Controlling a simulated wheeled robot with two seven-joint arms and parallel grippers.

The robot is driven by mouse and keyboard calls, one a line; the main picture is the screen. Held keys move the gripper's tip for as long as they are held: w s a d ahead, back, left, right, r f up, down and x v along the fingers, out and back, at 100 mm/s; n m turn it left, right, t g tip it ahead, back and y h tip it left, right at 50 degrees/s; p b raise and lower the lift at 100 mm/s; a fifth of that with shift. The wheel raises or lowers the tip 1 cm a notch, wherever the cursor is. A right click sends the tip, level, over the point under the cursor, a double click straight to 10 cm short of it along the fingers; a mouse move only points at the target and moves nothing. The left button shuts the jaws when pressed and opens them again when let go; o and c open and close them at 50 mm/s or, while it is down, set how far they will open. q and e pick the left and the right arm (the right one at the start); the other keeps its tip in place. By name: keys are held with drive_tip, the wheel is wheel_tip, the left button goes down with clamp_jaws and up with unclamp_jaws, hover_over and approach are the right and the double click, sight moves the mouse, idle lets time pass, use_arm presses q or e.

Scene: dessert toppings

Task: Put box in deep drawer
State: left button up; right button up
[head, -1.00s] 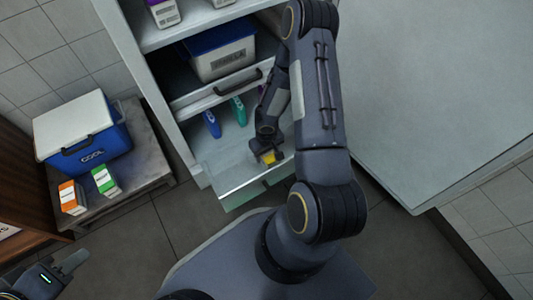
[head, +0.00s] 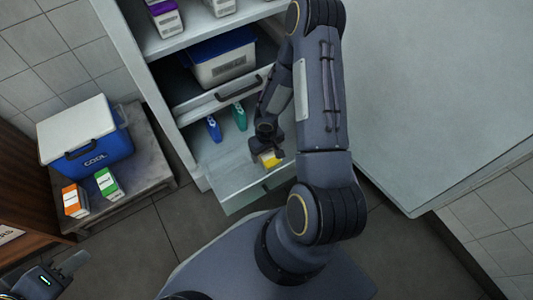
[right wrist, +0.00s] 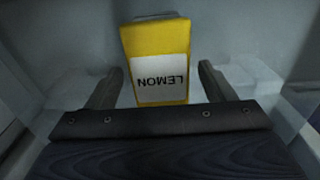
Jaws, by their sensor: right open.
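A yellow box (head: 269,160) with a white label sits at the open lower drawer (head: 225,186), below my right gripper (head: 264,154). In the right wrist view the box (right wrist: 158,65) stands between the fingers, its label reading LEMON upside down. My right gripper (right wrist: 160,85) is open, with a gap on each side of the box. Whether the box rests on the drawer floor is hard to tell. My left gripper (head: 72,266) is at the lower left, away from the drawer; its jaws are unclear.
A blue bottle (head: 213,129) and a teal bottle (head: 239,117) stand toward the back of the lower compartment. A cooler (head: 85,140), an orange box (head: 75,201) and a green box (head: 109,184) stand at left.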

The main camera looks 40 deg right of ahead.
wheel_tip(320, 180, up, 8)
drive_tip(key=p, duration=0.3)
drive_tip(key=shift+f, duration=0.15)
wheel_tip(320, 180, up, 9)
drive_tip(key=d+t, duration=0.1)
wheel_tip(320, 180, up, 11)
drive_tip(key=m+t, duration=0.1)
hover_over(267, 153)
drive_tip(key=s, duration=0.2)
drive_tip(key=s+a+r+t+y, duration=0.3)
drive_tip(key=s+a+r, duration=0.7)
drive_tip(key=s+r, duration=0.1)
drive_tip(key=shift+a+r+n+t+y, duration=0.3)
drive_tip(key=shift+r+n+y, duration=0.1)
drive_tip(key=shift+r, duration=0.25)
wheel_tip(267, 153, up, 31)
drive_tip(key=p, duration=3.1)
